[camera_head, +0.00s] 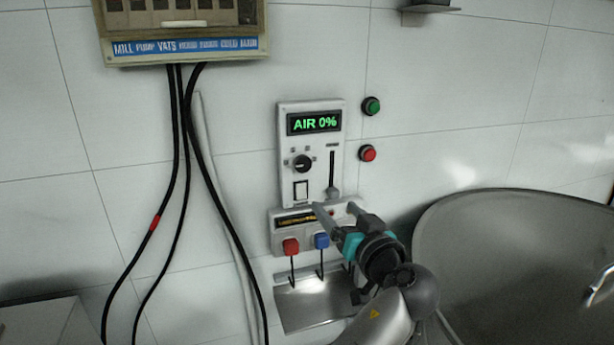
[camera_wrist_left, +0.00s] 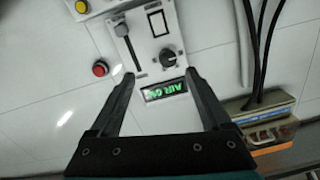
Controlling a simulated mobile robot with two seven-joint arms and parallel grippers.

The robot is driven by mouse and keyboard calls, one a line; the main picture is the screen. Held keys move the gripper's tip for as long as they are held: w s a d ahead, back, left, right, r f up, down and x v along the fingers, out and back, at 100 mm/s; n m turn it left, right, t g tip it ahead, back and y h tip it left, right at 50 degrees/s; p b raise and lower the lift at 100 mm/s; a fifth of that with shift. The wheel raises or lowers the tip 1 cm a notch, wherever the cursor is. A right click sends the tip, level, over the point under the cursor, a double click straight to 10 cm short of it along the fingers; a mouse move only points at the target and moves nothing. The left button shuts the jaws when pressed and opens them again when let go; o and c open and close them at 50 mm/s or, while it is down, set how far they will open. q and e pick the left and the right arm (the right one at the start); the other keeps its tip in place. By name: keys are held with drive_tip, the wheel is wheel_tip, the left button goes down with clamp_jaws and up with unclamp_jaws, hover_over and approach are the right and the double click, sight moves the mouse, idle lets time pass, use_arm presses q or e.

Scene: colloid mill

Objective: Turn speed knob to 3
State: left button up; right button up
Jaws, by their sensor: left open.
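The speed knob (camera_head: 302,163) is a black dial with small marks around it on a white control panel (camera_head: 286,142). Its exact pointer setting is too small to read. The display (camera_head: 314,122) above it reads "AIR 0%" in green. My left gripper (camera_head: 335,210) is open and empty, below and to the right of the knob in the head view. In the left wrist view, the knob (camera_wrist_left: 169,57) shows beyond the open fingers (camera_wrist_left: 160,78), apart from them. My right gripper is not in view.
A slider (camera_head: 332,180) and a white rocker switch (camera_head: 301,190) sit beside and below the knob. Green (camera_head: 372,106) and red (camera_head: 368,153) buttons are to the right. A lower box has red (camera_head: 291,246) and blue (camera_head: 321,240) parts. Cables (camera_head: 178,150) hang at left; a metal bowl (camera_head: 500,260) stands right.

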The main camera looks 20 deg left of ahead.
use_arm(q)
wheel_tip(320, 180, up, 2)
drive_tip(key=n+p, duration=0.1)
drive_tip(key=p, duration=0.1)
approach(304, 166)
drive_tip(key=shift+y, duration=0.3)
drive_tip(key=x, duration=0.7)
drive_tip(key=shift+d+f, duration=0.1)
drive_tip(key=shift+d, duration=0.05)
drive_tip(key=shift+x, duration=0.75)
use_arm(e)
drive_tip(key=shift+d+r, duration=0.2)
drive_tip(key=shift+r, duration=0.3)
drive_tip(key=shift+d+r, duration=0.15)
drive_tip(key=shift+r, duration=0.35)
use_arm(q)
drive_tip(key=shift+c, duration=0.2)
clamp_jaws()
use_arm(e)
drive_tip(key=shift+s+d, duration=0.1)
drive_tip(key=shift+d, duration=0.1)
